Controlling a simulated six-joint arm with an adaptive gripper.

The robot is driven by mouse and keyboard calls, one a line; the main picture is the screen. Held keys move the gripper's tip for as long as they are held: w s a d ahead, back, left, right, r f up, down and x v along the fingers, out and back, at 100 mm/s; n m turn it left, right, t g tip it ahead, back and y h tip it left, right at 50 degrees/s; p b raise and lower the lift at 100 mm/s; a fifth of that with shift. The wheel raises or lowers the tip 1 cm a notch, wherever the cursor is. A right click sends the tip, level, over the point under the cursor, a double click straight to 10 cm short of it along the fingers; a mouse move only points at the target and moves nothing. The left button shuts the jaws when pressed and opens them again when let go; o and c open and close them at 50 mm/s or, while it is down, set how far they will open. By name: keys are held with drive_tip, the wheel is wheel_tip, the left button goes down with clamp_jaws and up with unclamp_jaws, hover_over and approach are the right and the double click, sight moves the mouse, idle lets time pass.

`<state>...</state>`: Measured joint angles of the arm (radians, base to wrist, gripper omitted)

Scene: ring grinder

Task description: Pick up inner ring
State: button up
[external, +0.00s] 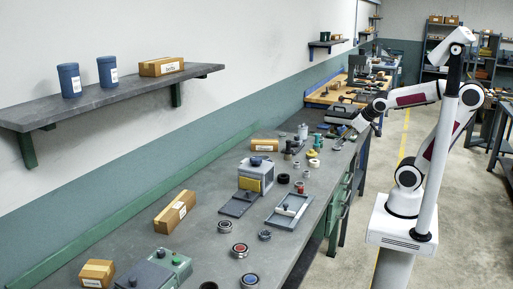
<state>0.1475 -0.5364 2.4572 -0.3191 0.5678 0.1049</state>
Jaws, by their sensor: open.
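Several small rings lie on the grey workbench (200,217), and I cannot tell which is the inner ring. A steel ring (225,227) and a darker ring (265,235) lie at the front middle. A ring with a red centre (240,250) lies near them, and another ring (250,281) is at the front edge of view. My gripper (341,145) is open at the far right side of the bench, beyond these rings. Its fingertips are small and hard to make out.
A grey grinder box with a yellow front (250,183) stands mid-bench beside a shallow grey tray (291,211). A green control box (172,266) and cardboard boxes (174,212) stand at the left. A wall shelf (110,94) overhangs the left side. Bare bench lies between the items.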

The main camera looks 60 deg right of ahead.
sight(307, 171)
drive_tip(key=w+d+f+n+t, duration=0.35)
drive_tip(key=w+d, duration=0.75)
drive_tip(key=w, duration=0.4)
drive_tip(key=a+f+n+y, duration=0.1)
drive_tip(key=f+y, duration=0.2)
drive_tip(key=f, duration=0.1)
drive_tip(key=s+a+f+n+g+y, duration=0.1)
drive_tip(key=f+y, duration=0.1)
drive_tip(key=f, duration=0.3)
drive_tip(key=s+a+f+n+g+y, duration=0.1)
drive_tip(key=a+f+y, duration=0.1)
drive_tip(key=f+y, duration=0.1)
drive_tip(key=shift+s+a+f+n+y, duration=0.15)
drive_tip(key=shift+f+n+y, duration=0.15)
drive_tip(key=shift+f, duration=0.6)
drive_tip(key=shift+s+a+f+y, duration=0.2)
drive_tip(key=shift+s+y, duration=0.1)
drive_tip(key=shift+x, duration=1.3)
drive_tip(key=shift+w, duration=0.15)
